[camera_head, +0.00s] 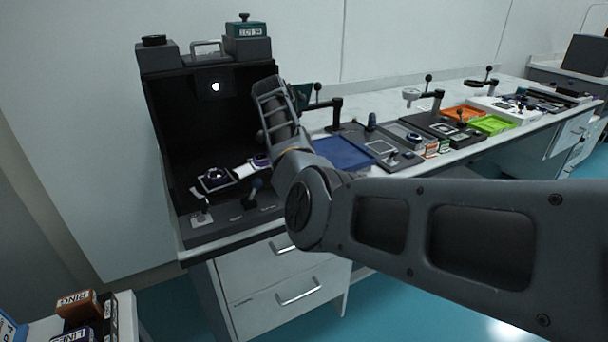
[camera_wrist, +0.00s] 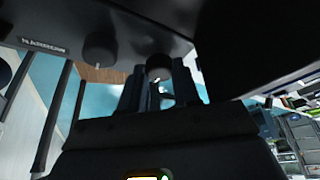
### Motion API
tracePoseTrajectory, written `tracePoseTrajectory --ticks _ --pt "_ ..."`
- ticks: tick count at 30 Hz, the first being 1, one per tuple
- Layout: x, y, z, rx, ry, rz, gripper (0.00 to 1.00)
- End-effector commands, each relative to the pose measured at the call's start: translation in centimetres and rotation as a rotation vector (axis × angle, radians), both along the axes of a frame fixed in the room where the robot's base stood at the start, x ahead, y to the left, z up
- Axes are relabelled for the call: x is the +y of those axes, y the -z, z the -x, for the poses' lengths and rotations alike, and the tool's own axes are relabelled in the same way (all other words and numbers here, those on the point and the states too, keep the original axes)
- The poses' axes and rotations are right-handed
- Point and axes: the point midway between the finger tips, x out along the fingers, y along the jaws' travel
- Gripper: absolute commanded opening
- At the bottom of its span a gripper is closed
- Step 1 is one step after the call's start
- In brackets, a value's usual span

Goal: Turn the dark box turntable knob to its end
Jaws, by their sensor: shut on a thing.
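The dark box (camera_head: 168,120) stands at the left end of the bench, open at the front, with a small bright spot on its back wall. In the wrist view, my gripper (camera_wrist: 160,76) is shut on a round dark knob (camera_wrist: 158,66) below a dark panel edge, one finger on each side. No label shows beside this knob, so I cannot read which it is. A second knob (camera_wrist: 98,48) is to its left, near the word NARROW. In the head view, my arm hides the fingertips.
A small dark knob (camera_head: 256,186) and a lever (camera_head: 201,214) are at the box's front. A blue mat (camera_head: 342,153) and several optical parts line the bench to the right. Drawers (camera_head: 290,290) are below. Boxes (camera_head: 76,304) stand at lower left.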

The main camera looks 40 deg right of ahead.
Motion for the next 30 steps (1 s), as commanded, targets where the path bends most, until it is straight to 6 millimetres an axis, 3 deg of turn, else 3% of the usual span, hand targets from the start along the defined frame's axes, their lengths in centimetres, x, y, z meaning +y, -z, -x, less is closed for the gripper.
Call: tracePoseTrajectory --ticks 2,3,11,23,30 --pt "0.06 0.02 -0.05 -0.002 -0.002 -0.002 0.01" --pt "0.06 0.02 -0.05 -0.002 -0.002 -0.002 0.32" --pt "0.02 0.00 -0.02 -0.001 -0.002 -0.001 0.57" --pt "-0.06 -0.06 -0.01 -0.002 -0.006 0.001 0.57" --pt "0.03 -0.51 0.09 0.000 -0.137 0.003 0.57"
